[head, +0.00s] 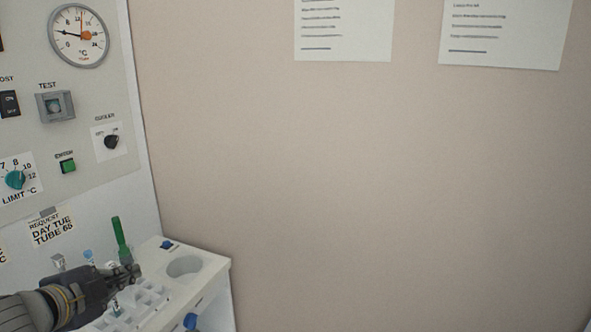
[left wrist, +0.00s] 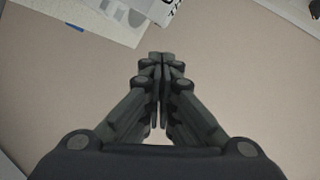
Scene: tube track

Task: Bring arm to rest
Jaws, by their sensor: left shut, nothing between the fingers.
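My left gripper (head: 133,272) reaches in from the lower left in the head view, over the white rack (head: 182,296). Its fingers are shut and empty. In the left wrist view the fingertips (left wrist: 161,60) meet, with a tan surface behind them. A green tube (head: 121,238) stands upright just behind the fingers; its lower end is partly hidden. I cannot tell whether the gripper touches it. My right gripper is not in view.
A control panel (head: 98,165) with a dial gauge (head: 79,36), knobs and a green button stands at left. The rack has a round hole (head: 184,266) and small blue parts. Paper sheets (head: 343,28) hang on the tan wall (head: 370,180). The space right of the rack looks clear.

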